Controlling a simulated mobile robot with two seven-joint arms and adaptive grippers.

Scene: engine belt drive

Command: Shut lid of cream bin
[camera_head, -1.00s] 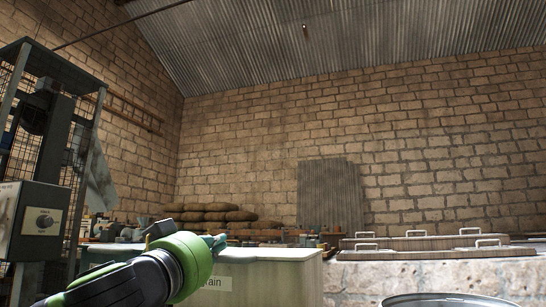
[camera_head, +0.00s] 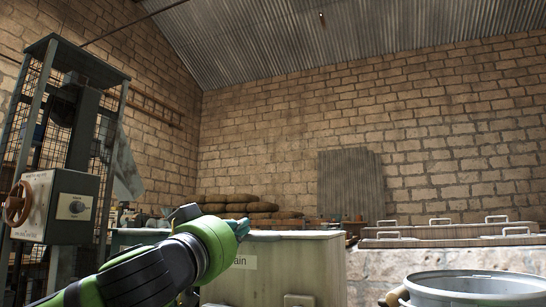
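The cream bin (camera_head: 290,275) stands at the lower middle, with a label partly hidden by my arm that ends in "ain". A thin pale lid or top edge (camera_head: 300,235) runs level along its top; seen nearly edge-on, I cannot tell if it is fully shut. My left gripper (camera_head: 240,228) reaches in from the lower left and is at the height of the bin's top, in front of it in the picture. Its green wrist hides its fingers in part, and I cannot tell if it touches the lid. My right gripper is not in view.
A metal tub (camera_head: 470,285) stands at the lower right. Wooden lids with handles (camera_head: 450,240) lie on a stone trough (camera_head: 400,265) behind it. A caged machine with a handwheel (camera_head: 17,203) stands at the left. Sacks (camera_head: 245,203) are piled at the back.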

